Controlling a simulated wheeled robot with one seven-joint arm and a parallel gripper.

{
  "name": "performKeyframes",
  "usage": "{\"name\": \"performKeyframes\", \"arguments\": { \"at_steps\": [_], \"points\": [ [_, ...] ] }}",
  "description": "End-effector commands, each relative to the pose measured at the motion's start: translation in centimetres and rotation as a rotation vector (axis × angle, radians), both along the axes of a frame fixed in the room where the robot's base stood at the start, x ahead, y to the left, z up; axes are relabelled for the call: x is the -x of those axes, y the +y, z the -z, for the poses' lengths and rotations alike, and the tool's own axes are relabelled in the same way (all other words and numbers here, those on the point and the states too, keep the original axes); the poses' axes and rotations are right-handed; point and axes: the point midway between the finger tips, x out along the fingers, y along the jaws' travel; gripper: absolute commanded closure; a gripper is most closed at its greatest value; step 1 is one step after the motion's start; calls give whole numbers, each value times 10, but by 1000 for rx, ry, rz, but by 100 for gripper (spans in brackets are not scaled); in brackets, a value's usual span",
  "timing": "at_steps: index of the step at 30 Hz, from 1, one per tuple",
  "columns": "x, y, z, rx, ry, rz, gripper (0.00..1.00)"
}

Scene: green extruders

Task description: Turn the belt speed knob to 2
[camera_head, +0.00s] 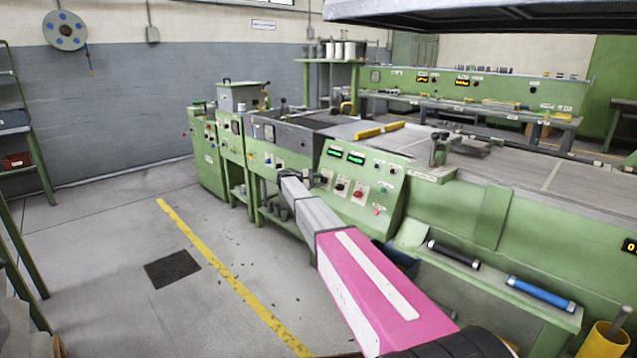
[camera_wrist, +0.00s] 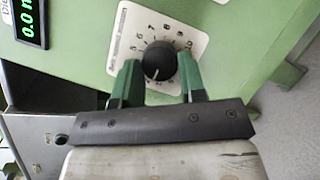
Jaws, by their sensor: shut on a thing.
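The knob (camera_wrist: 160,61) is round and black, on a white square dial plate (camera_wrist: 124,32) in the wrist view. Printed numbers run around its upper side, up to 10 at the right. A light mark shows near the knob's lower edge; the lower scale is covered by my fingers. My gripper (camera_wrist: 158,66) has one green finger on each side of the knob and is shut on it. In the head view my arm reaches to the green machine's sloped control panel (camera_head: 385,172); I cannot make out the gripped knob there.
A green digital display (camera_wrist: 28,18) reading 0.0 sits left of the dial. The head view shows two green displays (camera_head: 345,155) above the panel's controls. A blue roller (camera_head: 540,294) and a dark roller (camera_head: 453,254) lie on the machine's ledge.

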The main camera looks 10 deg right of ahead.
Motion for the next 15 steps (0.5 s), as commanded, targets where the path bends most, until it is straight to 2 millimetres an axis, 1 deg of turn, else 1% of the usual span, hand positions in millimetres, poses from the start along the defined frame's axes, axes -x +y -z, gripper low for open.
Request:
{"name": "performKeyframes", "arguments": {
  "at_steps": [7, 15],
  "points": [
    [1, 1, 1, -46, -58, 31, 86],
    [1, 1, 1, -58, -75, 38, 86]
  ]
}}
